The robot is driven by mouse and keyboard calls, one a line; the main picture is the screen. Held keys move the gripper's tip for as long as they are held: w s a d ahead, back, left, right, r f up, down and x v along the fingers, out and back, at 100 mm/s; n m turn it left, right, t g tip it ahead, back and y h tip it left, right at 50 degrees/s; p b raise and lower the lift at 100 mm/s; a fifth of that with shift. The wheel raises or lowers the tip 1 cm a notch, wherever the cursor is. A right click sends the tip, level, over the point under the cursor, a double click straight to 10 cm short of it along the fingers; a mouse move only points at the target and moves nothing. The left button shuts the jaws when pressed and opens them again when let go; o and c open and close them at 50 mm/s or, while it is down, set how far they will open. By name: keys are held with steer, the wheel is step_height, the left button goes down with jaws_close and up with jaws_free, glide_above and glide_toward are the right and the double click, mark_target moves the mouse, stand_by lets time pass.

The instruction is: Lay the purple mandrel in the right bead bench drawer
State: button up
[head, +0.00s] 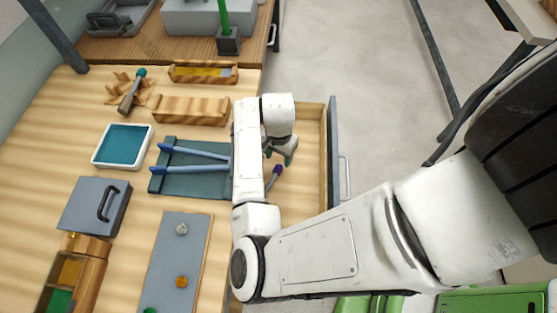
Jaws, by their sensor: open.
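The bead bench drawer (312,185) on the right side of the bench is pulled open, with a grey front and a handle. The purple mandrel (277,171) shows its purple tip and a short dark length of rod over the drawer's area. The rest of it is hidden behind my arm. It appears to lie in the drawer, but its exact contact is hard to tell. My gripper (281,156) is open above the drawer, just beyond the purple tip and apart from it. My wrist partly covers the fingers.
A white tray (122,146), a wooden rack (190,111), a grey lidded box (95,207) and a grey board (176,255) with beads stand on the bench. Open floor (375,75) lies beyond the drawer.

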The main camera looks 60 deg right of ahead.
steer(key=w+d+r+n+t+h, duration=0.1)
steer(key=d+r+n+h, duration=0.15)
steer(key=d+r, duration=0.4)
steer(key=d+r+n+t+h, duration=0.1)
steer(key=d+r+n+h, duration=0.2)
steer(key=r, duration=0.7)
steer(key=s+a+f+n+y, duration=0.1)
steer(key=s+a+f+n, duration=0.2)
steer(key=a, duration=0.4)
steer(key=s+a+f+n+y, duration=0.2)
steer(key=s+a+f+n, duration=0.2)
steer(key=a, duration=0.3)
steer(key=s+a+f+n+g+y, duration=0.1)
steer(key=s+a+f+n+y, duration=0.1)
steer(key=a+n, duration=0.3)
steer(key=s+a+f, duration=0.1)
steer(key=a, duration=0.2)
steer(key=shift+s+f, duration=0.3)
steer(key=shift+f, duration=0.1)
steer(key=shift+r+n, duration=0.1)
steer(key=shift+n, duration=0.15)
